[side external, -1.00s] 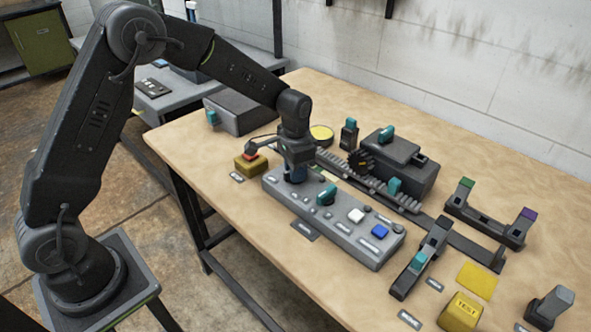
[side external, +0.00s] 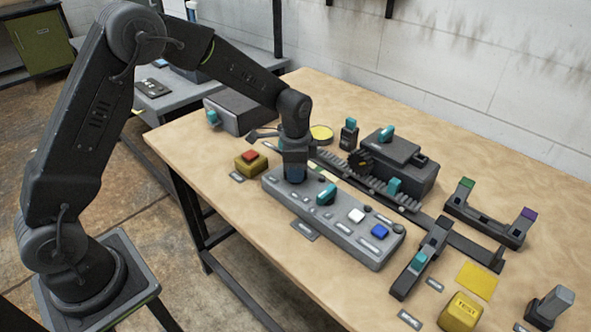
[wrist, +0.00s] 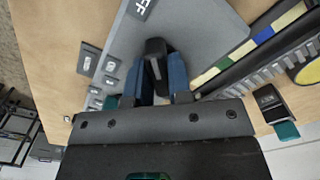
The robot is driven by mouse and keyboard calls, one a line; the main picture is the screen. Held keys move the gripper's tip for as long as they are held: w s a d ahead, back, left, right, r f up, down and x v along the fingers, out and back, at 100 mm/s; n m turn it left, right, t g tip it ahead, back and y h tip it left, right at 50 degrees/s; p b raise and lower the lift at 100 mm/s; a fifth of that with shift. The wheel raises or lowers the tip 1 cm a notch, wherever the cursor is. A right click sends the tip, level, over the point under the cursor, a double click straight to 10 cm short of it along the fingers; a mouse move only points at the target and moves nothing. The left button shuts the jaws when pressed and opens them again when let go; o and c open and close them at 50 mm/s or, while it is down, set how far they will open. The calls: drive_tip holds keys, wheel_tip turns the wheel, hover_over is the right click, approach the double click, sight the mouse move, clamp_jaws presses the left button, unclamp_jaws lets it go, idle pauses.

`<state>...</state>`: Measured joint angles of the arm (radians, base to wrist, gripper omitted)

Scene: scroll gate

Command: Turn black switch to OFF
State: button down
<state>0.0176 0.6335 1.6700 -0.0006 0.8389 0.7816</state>
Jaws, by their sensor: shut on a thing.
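My gripper (side external: 294,176) points down over the left end of the grey control panel (side external: 345,243). In the wrist view its two blue fingers (wrist: 160,72) are shut on the black switch (wrist: 155,48), one on each side of its handle. A dark label ending in "FF" (wrist: 141,8) lies on the panel beyond the switch at the top of the wrist view. In the side view the switch is hidden by my gripper.
A teal knob (side external: 326,194), a white button (side external: 356,215) and a blue button (side external: 380,230) sit on the same panel. A yellow box with a red button (side external: 250,157) stands left of it. A toothed rack (side external: 370,180) runs close behind.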

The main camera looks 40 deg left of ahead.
drive_tip(key=c, duration=1)
unclamp_jaws()
drive_tip(key=shift+c, duration=0.2)
wheel_tip(320, 180, up, 14)
